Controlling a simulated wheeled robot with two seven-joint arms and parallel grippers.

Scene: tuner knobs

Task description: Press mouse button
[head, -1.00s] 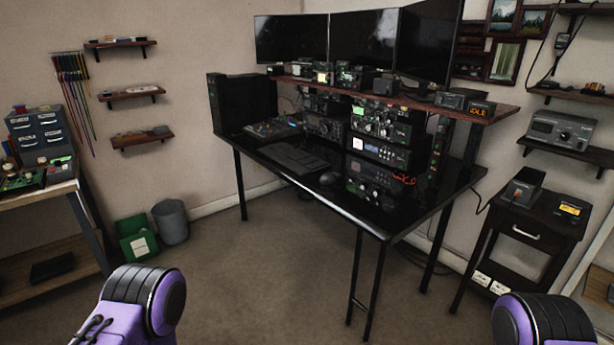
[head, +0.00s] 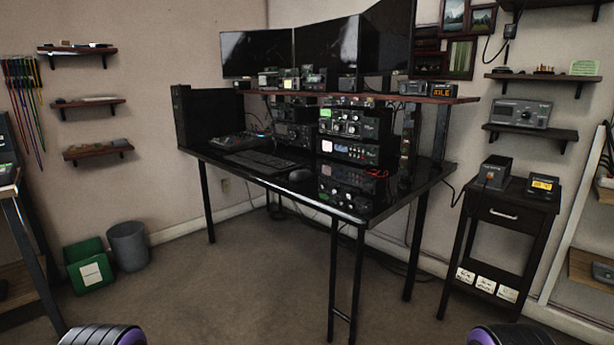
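A dark computer mouse (head: 299,175) lies on the glossy black desk (head: 335,203), to the right of the dark keyboard (head: 257,161) and left of the stacked radio units. Its buttons are too small to make out. Purple and black parts of my arms show at the bottom edge, one left and one right. Neither of my grippers is in the picture, and both arms are well short of the desk.
Radio units (head: 350,150) are stacked on the desk beneath a raised shelf (head: 440,99) with three monitors. A small side table (head: 497,218) stands right. A grey bin (head: 128,246) and green box (head: 88,267) stand left. Carpet before the desk is clear.

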